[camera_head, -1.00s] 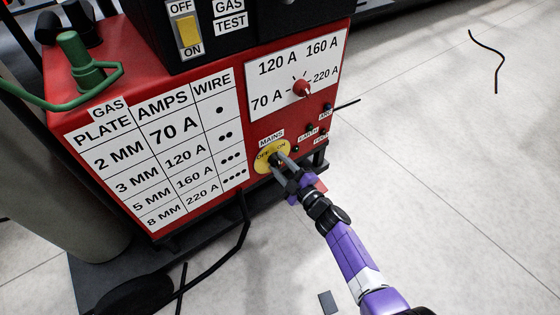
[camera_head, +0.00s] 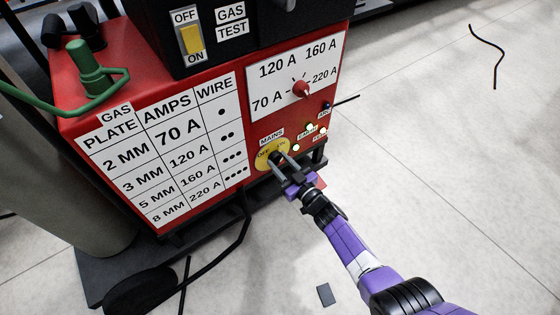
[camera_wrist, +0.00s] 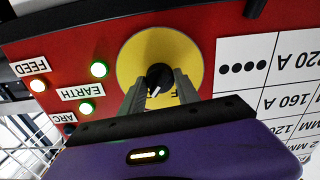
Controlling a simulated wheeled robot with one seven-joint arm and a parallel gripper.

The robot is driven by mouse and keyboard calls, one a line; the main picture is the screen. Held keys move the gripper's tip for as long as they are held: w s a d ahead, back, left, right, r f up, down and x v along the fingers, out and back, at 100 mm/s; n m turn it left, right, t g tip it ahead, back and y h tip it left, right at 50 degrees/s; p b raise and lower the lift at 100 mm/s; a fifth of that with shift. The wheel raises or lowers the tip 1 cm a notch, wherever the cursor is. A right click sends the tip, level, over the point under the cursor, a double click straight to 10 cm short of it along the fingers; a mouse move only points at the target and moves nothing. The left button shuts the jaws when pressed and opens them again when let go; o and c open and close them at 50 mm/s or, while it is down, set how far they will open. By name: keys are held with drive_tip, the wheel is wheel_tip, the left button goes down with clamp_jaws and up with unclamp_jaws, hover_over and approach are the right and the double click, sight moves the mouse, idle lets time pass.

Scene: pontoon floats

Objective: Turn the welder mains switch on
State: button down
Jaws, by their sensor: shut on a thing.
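The red welder (camera_head: 190,140) stands at the upper left of the head view. Its mains switch is a black knob (camera_wrist: 160,78) on a round yellow plate (camera_wrist: 135,62) marked OFF and ON, below the MAINS label (camera_head: 271,136). My gripper (camera_head: 279,160) has its fingers on either side of the knob and is shut on it; the fingers also show in the wrist view (camera_wrist: 160,92). A white pointer line shows on the knob and lies aslant in the wrist view. The fingers and wrist hide part of the plate. Lamps beside the switch (camera_wrist: 99,69) are lit.
A red amperage knob (camera_head: 301,88) sits above the switch. A black box with a yellow gas-test rocker (camera_head: 190,38) is on top. A grey cylinder (camera_head: 50,195) stands left. A black cable (camera_head: 215,262) lies on the floor. Floor to the right is mostly clear.

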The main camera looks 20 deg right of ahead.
drive_tip(key=shift+m, duration=0.6)
drive_tip(key=c, duration=0.9)
unclamp_jaws()
drive_tip(key=p+v, duration=0.4)
drive_tip(key=v, duration=0.3)
drive_tip(key=shift+s+d, duration=0.1)
drive_tip(key=shift+s, duration=0.25)
